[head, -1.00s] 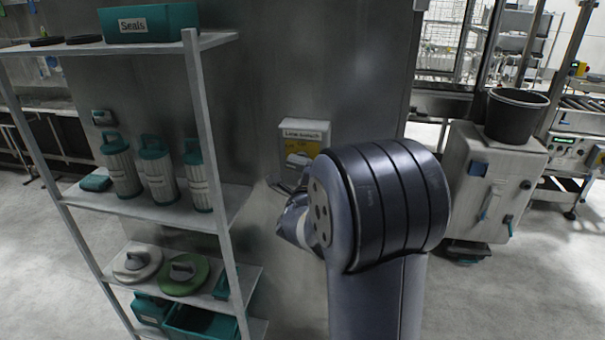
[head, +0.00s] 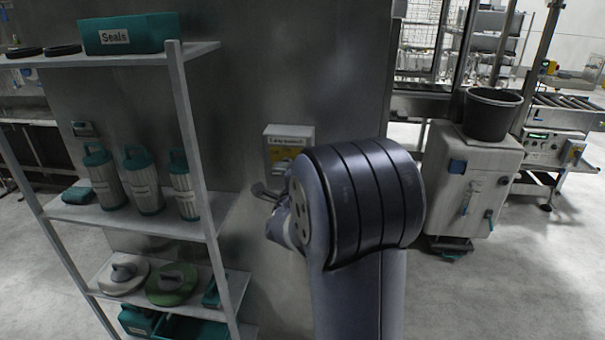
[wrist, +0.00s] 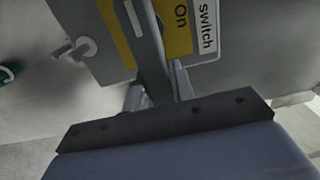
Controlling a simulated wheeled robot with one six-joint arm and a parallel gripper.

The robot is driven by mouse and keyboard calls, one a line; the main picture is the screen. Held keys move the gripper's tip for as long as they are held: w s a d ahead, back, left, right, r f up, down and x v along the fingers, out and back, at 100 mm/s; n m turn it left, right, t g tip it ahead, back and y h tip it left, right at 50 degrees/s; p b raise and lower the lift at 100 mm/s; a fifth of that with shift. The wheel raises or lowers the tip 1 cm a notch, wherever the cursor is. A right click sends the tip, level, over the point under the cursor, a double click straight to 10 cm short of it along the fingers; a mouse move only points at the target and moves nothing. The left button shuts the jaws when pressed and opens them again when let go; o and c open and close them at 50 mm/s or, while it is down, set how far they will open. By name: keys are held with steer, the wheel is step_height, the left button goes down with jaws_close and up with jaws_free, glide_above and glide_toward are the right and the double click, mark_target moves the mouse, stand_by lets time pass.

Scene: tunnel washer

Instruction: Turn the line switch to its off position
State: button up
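The line switch box (head: 290,137) is mounted on the grey metal wall, with a white label and a yellow plate on its front. In the wrist view, its yellow plate (wrist: 177,42) shows the word "On", and its label "switch" appears turned sideways. A dark grey lever (wrist: 149,50) crosses the plate and runs down between the fingers of my gripper (wrist: 158,90). The finger ends show on both sides of the lever. I cannot tell whether they press on it. In the head view, my own arm hides most of the gripper and the lever.
A shelf unit (head: 188,130) with filters, lids and a teal seals box (head: 130,34) stands to the left. At the right are a grey cabinet (head: 470,180) and a black bucket (head: 490,112). A round-ended grey fitting (wrist: 80,48) sits beside the box in the wrist view. Floor is open at right.

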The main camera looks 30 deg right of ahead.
steer(key=o, duration=0.4)
steer(key=b+v, duration=0.2)
steer(key=v, duration=0.8)
steer(key=shift+s+a, duration=0.2)
steer(key=shift+s, duration=0.1)
steer(key=p+x, duration=0.2)
steer(key=x, duration=0.8)
steer(key=shift+w+d, duration=0.2)
steer(key=shift+w, duration=0.1)
